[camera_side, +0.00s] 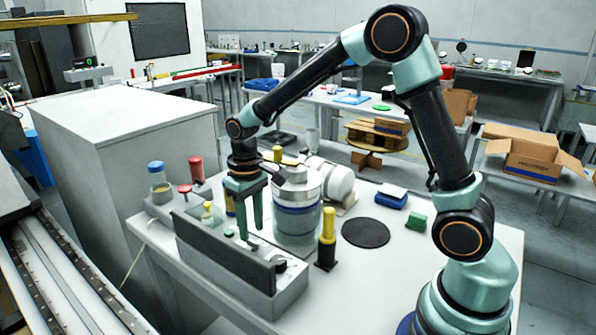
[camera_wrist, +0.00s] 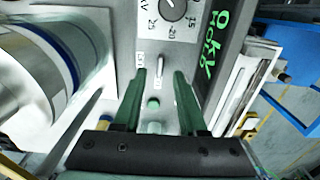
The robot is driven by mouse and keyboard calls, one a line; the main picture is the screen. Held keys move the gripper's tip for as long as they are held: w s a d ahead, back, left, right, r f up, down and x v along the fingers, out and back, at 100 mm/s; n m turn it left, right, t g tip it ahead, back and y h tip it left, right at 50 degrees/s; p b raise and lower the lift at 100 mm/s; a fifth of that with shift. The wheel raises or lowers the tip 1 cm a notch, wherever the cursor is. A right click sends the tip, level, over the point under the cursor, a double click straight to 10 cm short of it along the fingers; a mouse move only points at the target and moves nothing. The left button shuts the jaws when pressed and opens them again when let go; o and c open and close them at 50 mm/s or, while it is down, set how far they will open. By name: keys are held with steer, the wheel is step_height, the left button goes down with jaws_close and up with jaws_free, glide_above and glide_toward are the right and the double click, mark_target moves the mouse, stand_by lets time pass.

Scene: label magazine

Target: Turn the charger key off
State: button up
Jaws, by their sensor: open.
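The charger (camera_side: 285,298) is a long grey box with a dark front panel, at the front of the table. Its top panel shows in the wrist view, with a small pale key or lever (camera_wrist: 160,69) standing lengthwise in the picture between small printed labels. My gripper (camera_side: 250,232) points down over the charger's top. In the wrist view my gripper (camera_wrist: 160,75) is open, one green finger on each side of the key. I see gaps at both sides; contact depth cannot be told. In the side view the key is hidden or too small to make out.
A round dial (camera_wrist: 172,7) and a green kV display (camera_wrist: 216,42) sit beyond the key; a green button (camera_wrist: 153,103) lies nearer. A metal cylinder (camera_side: 297,215) stands close behind my gripper. A yellow-and-black post (camera_side: 327,240) stands right of it.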

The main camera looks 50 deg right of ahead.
mark_target(253, 241)
steer(key=shift+f, duration=1.65)
jaws_close()
